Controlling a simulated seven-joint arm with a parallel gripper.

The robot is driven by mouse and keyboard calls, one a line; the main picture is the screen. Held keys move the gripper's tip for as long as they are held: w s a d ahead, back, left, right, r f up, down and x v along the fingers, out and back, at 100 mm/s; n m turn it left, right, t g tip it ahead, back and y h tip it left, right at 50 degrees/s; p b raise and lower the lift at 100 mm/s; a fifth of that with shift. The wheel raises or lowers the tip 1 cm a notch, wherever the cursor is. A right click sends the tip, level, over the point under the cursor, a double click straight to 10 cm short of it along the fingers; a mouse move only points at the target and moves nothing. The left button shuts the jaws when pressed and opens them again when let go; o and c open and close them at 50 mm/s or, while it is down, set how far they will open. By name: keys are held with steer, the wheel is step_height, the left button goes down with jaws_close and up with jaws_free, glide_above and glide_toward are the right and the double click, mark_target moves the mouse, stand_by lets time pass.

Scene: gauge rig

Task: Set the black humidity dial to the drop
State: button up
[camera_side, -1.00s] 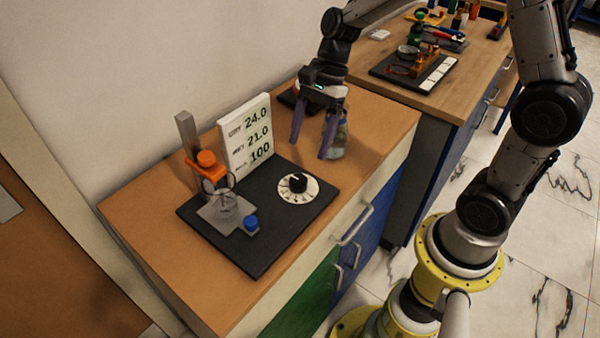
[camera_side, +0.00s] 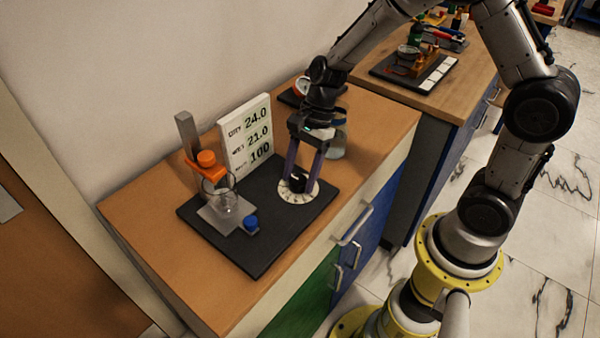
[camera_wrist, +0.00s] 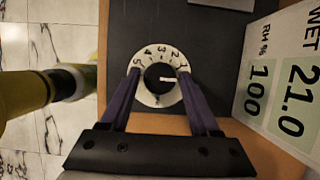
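The black humidity dial knob (camera_side: 299,183) sits in a white ring on a dark base plate (camera_side: 262,262). In the wrist view, the knob (camera_wrist: 156,77) is ringed by numbers, and its white pointer line (camera_wrist: 168,79) points right, near the 1. A small mark shows at the ring's lower edge, too small to read surely. My gripper (camera_side: 302,183) is low over the dial, fingers pointing down. In the wrist view, its purple fingers (camera_wrist: 159,75) stand on either side of the knob with gaps between. The gripper is open and empty.
A white board (camera_side: 247,135) reads 24.0, WET 21.0 and RH % 100 behind the plate. An orange-clamped stand with a glass vessel (camera_side: 228,203) and a blue-capped piece (camera_side: 251,223) are left of the dial. A glass jar (camera_side: 338,143) stands behind my gripper.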

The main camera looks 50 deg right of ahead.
jaws_close()
steer(key=n+g, duration=0.1)
steer(key=n, duration=0.3)
steer(key=shift+w+n+g, duration=0.15)
steer(key=shift+n+g, duration=0.25)
steer(key=n, duration=0.2)
steer(key=n+g+h, duration=0.1)
steer(key=n, duration=0.1)
steer(key=shift+w+a+n+g, duration=0.1)
steer(key=shift+n+g, duration=0.2)
steer(key=n+h, duration=0.1)
steer(key=n, duration=0.3)
steer(key=shift+a+g+h, duration=0.1)
steer(key=shift+g+h, duration=0.3)
steer(key=shift+w+a+r+n+h, duration=0.1)
steer(key=shift+n+h, duration=0.6)
steer(key=shift+n, duration=1.4)
